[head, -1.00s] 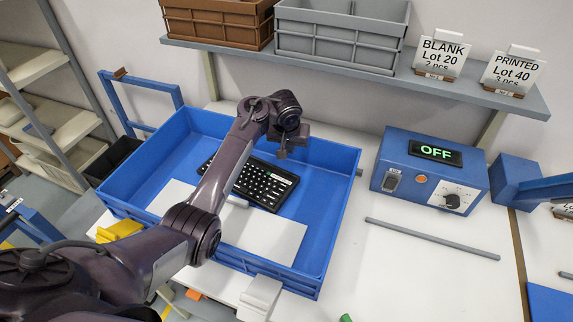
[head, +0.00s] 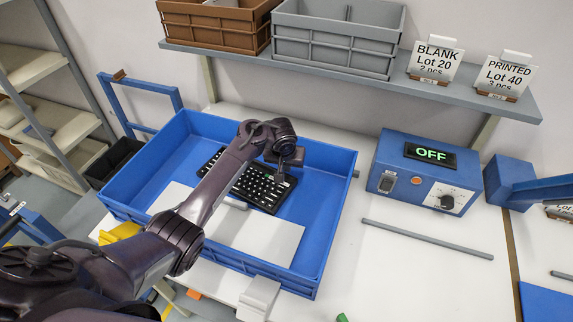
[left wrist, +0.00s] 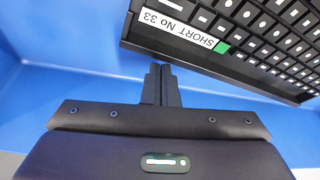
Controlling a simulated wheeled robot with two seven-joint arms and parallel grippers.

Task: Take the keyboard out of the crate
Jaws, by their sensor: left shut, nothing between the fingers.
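The black keyboard (head: 262,187) with pale keys lies inside the blue crate (head: 322,225), towards its back. My left arm crosses over it and hides part of it. My left gripper (head: 283,172) is low over the keyboard's back edge. In the left wrist view the left gripper (left wrist: 161,72) is shut and empty, its fingertips beside the edge of the keyboard (left wrist: 245,25). A white label reading "SHORT No 33" (left wrist: 180,25) with a green patch is on that edge. I cannot tell whether the fingertips touch it. My right gripper is not in view.
A white sheet or panel (head: 262,237) lies in the crate's front part. The crate walls surround the keyboard. A blue control box (head: 428,172) showing "OFF" stands to the right, with a grey rod (head: 425,239) on the table. A shelf (head: 440,88) with bins hangs above.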

